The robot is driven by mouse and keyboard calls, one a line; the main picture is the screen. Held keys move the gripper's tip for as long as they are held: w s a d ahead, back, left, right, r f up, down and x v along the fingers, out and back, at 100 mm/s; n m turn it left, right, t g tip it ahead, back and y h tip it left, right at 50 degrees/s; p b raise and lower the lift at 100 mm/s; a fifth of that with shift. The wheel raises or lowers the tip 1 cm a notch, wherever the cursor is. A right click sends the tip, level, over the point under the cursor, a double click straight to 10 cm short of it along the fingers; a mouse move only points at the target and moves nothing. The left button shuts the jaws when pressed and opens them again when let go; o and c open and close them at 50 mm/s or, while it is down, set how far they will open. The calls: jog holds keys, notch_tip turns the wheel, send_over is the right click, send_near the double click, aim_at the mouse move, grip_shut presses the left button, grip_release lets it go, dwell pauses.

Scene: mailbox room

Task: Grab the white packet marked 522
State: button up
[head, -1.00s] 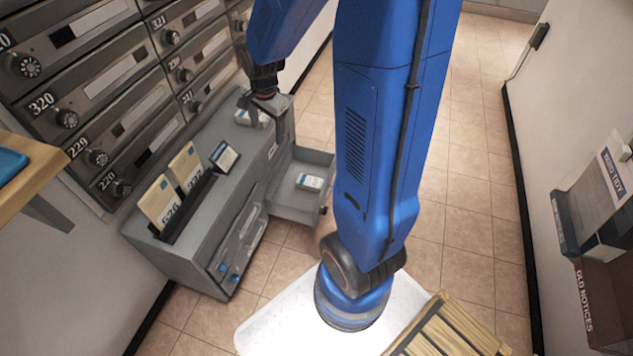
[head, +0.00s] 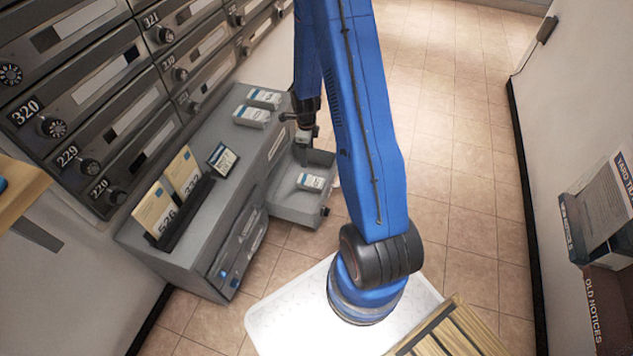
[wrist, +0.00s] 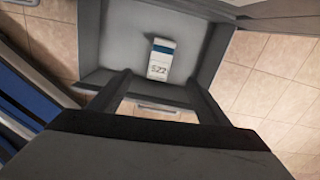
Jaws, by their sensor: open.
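The white packet marked 522 (wrist: 161,59), with a blue band at one end, lies flat in the open grey drawer (wrist: 110,40). In the head view the same packet (head: 311,182) shows in the drawer at the cabinet's right side. My gripper (head: 304,146) is above the back part of the drawer, close to the packet in the picture. In the wrist view my gripper (wrist: 158,80) has its two fingers apart and nothing between them. The packet appears beyond the fingertips, roughly centred between them, and looks untouched.
Two more white packets, one (head: 264,98) behind another (head: 251,116), lie on the grey cabinet's top (head: 215,150). A rack there holds cards (head: 155,208). Mailboxes (head: 75,110) line the left wall. Drawer walls surround the packet. Tiled floor to the right is open.

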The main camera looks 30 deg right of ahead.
aim_at(311, 181)
jog(key=shift+m, duration=0.5)
jog(key=f, duration=1.3)
jog(key=d+f, duration=0.1)
jog(key=f, duration=0.5)
jog(key=shift+s+d+f, duration=0.1)
jog(key=shift+s+f, duration=0.15)
jog(key=shift+f, duration=0.1)
jog(key=c, duration=1.2)
